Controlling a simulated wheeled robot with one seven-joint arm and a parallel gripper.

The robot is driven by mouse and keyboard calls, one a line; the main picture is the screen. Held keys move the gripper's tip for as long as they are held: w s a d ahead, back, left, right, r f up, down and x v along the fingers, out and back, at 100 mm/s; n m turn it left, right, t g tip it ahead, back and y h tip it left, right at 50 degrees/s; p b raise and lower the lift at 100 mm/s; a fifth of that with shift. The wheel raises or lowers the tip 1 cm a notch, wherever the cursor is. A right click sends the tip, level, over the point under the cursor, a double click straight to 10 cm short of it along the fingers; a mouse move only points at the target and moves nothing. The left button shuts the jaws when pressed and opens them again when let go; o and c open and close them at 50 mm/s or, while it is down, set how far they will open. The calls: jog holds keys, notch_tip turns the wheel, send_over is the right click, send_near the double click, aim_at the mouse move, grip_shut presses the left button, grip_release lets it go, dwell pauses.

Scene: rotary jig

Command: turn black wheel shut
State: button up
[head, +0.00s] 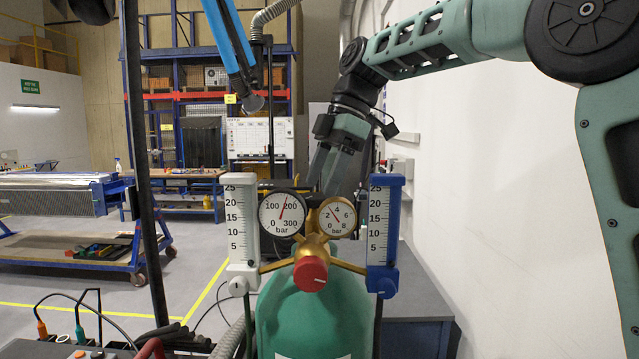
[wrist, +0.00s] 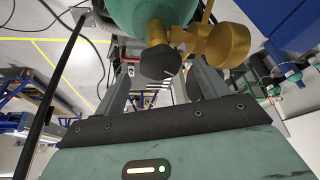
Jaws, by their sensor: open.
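The black wheel (wrist: 161,63) shows in the wrist view as a dark, many-sided knob with a short white mark, on a brass stem of the green cylinder (head: 312,318). In the wrist view my gripper (wrist: 163,75) is open, with one finger on each side of the wheel. I cannot tell whether either finger touches it. In the head view my gripper (head: 330,178) comes down behind the gauges, and its fingertips and the black wheel are hidden. A red wheel (head: 310,274) with a white mark faces the head camera on the brass fitting.
The left gauge (head: 282,213) reads somewhat below 200 bar; the smaller gauge (head: 337,217) reads about 3. A white flow tube (head: 241,225) and a blue one (head: 384,230) flank them. A dark pole (head: 143,180) stands left. A white wall (head: 490,200) bounds the right.

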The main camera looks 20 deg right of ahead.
jog(key=shift+x, duration=1.1)
jog(key=c, duration=1)
jog(key=shift+o, duration=0.2)
